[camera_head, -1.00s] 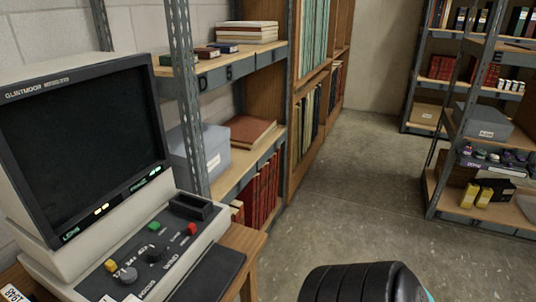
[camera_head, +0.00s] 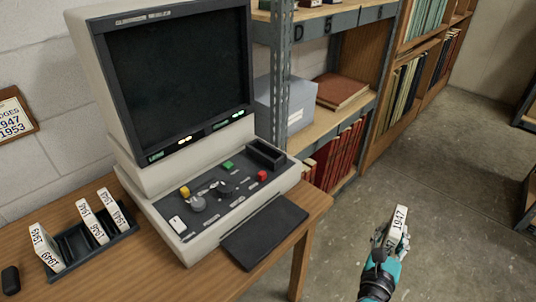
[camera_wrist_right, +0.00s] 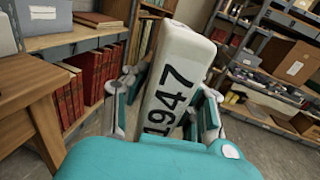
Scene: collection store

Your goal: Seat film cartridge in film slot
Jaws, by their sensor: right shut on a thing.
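The film cartridge (camera_head: 399,222) is a white block marked 1947. My right gripper (camera_head: 391,243) is shut on its lower part and holds it upright, slightly tilted, above the floor to the right of the desk. In the right wrist view the cartridge (camera_wrist_right: 174,85) stands between the fingers of the right gripper (camera_wrist_right: 165,112). The film slot (camera_head: 265,154) looks like the dark rectangular opening at the right rear of the reader's control panel; the cartridge is apart from it, to its lower right. My left gripper is out of view.
The reader (camera_head: 180,85) stands on a wooden desk (camera_head: 190,285). A dark rack (camera_head: 123,237) with several white cartridges sits on the desk at left. A black pad (camera_head: 264,230) lies before the panel. A metal shelf upright (camera_head: 276,75) rises behind. Floor between desk and cartridge is clear.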

